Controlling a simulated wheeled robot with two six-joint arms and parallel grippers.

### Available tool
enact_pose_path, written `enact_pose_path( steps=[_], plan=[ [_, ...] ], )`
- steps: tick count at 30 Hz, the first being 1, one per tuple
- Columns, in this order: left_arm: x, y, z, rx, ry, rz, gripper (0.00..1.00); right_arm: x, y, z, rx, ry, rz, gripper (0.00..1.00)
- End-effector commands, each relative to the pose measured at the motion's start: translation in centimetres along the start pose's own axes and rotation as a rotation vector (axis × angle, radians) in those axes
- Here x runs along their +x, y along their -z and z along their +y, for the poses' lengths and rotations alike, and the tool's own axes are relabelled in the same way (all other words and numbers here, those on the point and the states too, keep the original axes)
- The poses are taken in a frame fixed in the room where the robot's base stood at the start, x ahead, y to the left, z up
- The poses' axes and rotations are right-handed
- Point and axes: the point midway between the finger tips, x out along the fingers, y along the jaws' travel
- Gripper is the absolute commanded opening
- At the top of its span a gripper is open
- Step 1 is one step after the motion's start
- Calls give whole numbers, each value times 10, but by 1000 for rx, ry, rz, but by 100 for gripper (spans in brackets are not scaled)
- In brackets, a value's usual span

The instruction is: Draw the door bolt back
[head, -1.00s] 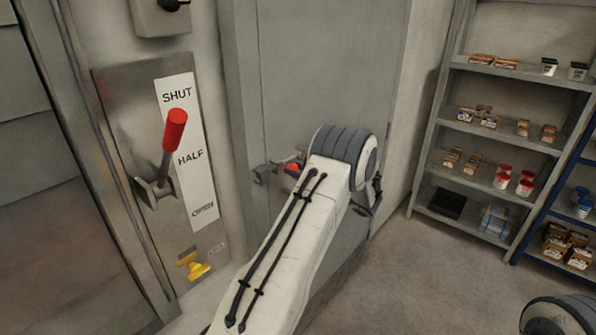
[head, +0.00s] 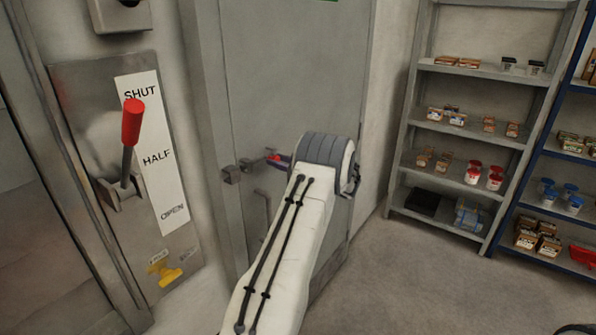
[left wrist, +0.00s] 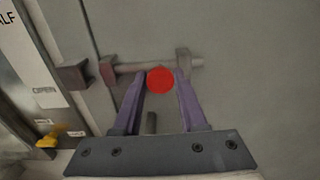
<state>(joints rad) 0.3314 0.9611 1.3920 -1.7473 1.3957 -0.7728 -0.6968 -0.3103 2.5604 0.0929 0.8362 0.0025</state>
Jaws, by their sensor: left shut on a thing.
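The grey door (head: 295,85) carries a bolt bar (left wrist: 132,67) with a red knob (left wrist: 160,79). The knob also shows in the head view (head: 272,157). In the left wrist view the bar runs through two door brackets, and its right end sticks out past the right one. A gap shows between the left bracket (left wrist: 107,71) and the keeper (left wrist: 72,77) on the frame, with no bar seen across it. My left gripper (left wrist: 161,84) is shut on the red knob, one finger on each side. My arm hides part of the door in the head view.
A steel panel with a red-tipped lever (head: 131,125) and a yellow handle (head: 168,274) stands left of the door. A vertical door handle (head: 264,206) is below the bolt. Stocked shelves (head: 465,130) stand at the right, with clear floor before them.

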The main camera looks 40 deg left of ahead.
Motion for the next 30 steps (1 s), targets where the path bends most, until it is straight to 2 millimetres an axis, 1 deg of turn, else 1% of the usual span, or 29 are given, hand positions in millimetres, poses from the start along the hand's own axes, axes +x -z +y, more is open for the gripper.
enact_pose_path(
  steps=[2, 8, 9, 11, 12, 20, 23, 26, 30],
  plan=[
    [3, -1, -1, -2, 2, -2, 0, 0, 0, 0, 0, 0, 0, 49],
    [2, -2, -3, -2, 7, -2, 0, 0, 0, 0, 0, 0, 0, 49],
    [2, -2, -3, -2, 8, -2, 45, 0, 0, 0, 0, 0, 0, 49],
    [1, -2, -3, -2, 9, -2, 68, 0, 0, 0, 0, 0, 0, 49],
    [1, -2, -3, -2, 8, -2, 70, 0, 0, 0, 0, 0, 0, 49],
    [2, -1, -1, -1, 3, -1, 70, 0, 0, 0, 0, 0, 0, 49],
    [-2, 0, -1, -1, 3, -1, 70, 3, 0, 0, 0, 0, 0, 49],
    [-15, 2, -2, 0, 6, 0, 70, 11, 0, 1, 0, 0, 0, 49],
    [-43, 3, -2, -1, 8, -1, 70, 24, -1, 2, 0, 0, 0, 49]
  ],
)
